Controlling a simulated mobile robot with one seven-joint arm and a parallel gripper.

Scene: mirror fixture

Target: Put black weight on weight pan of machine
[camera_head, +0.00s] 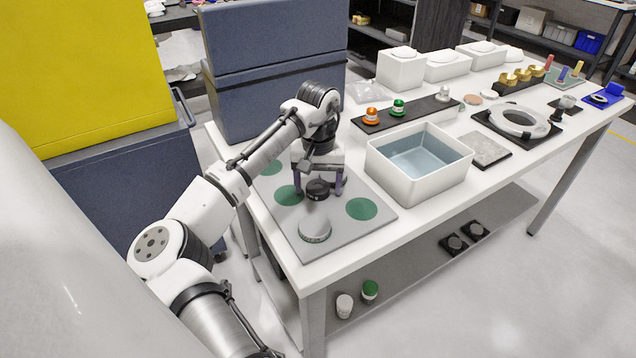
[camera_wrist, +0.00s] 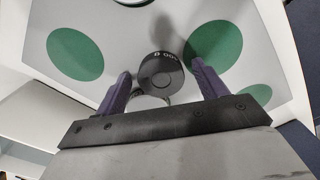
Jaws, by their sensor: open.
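The black weight (camera_head: 317,190) is a short dark cylinder with pale markings on its top. It sits on the grey mat (camera_head: 343,238) with green discs. My gripper (camera_head: 318,186) is above the mat with its two purple fingers apart, one on each side of the weight. In the wrist view the black weight (camera_wrist: 160,72) shows between the open fingertips (camera_wrist: 161,68), with a gap on each side. A pale round weight (camera_head: 315,229) stands on the mat nearer the camera. I cannot pick out the weight pan with certainty.
A white basin of water (camera_head: 418,165) stands right of the mat. Behind it, a dark strip (camera_head: 412,115) holds orange and green-topped pieces. A white ring on a black base (camera_head: 518,121) is farther right. Blue-grey crates (camera_head: 270,65) stand behind my arm.

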